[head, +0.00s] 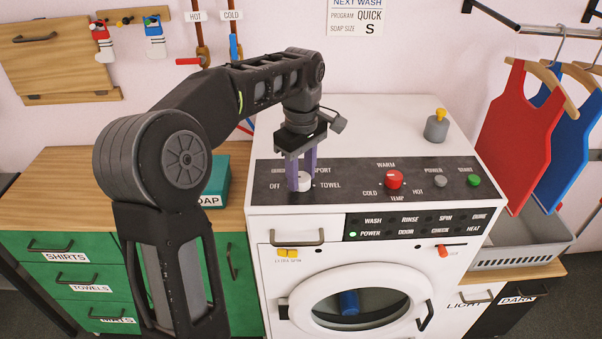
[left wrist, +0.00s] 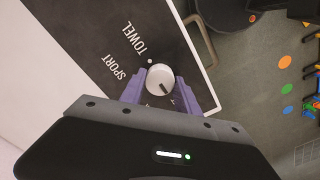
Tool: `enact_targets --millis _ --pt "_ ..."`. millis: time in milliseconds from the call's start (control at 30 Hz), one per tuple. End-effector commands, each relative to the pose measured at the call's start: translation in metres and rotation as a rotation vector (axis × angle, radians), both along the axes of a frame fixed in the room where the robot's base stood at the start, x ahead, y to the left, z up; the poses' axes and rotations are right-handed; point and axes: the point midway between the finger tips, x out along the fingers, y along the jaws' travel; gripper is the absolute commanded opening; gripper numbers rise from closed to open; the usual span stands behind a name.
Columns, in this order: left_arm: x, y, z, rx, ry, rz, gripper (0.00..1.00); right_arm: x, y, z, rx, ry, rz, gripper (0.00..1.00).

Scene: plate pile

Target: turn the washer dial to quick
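The white washer dial (head: 305,182) is at the left of the dark control panel (head: 340,172), with OFF, SPORT, TOWEL and a partly covered QUICK label around it. My left gripper (head: 301,178) points down over the dial, with one purple finger on each side of it. In the left wrist view the dial (left wrist: 160,80) sits between the fingers (left wrist: 160,88). Its dark mark points toward the lower right there, away from SPORT and TOWEL. Whether the fingers press on the dial or leave a thin gap is unclear. My right gripper is out of view.
A red temperature knob (head: 394,180), grey power button (head: 441,181) and green start button (head: 473,180) stand to the right. A small yellow-topped grey object (head: 436,126) is on the washer top. A wall note (head: 355,17) reads PROGRAM QUICK. A teal soap box (head: 216,182) stands left.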

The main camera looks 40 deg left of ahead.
Motion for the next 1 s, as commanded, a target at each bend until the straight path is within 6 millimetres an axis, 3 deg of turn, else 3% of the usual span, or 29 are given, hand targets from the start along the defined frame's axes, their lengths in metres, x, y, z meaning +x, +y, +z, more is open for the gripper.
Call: enact_targets --millis 433,1000 --pt "-0.0002 0.0000 -0.0002 0.000 0.001 0.000 0.00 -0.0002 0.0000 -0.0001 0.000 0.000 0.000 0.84" --pt "0.0000 -0.0001 0.0002 0.000 0.001 -0.113 0.00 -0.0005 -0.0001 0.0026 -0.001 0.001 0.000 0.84"
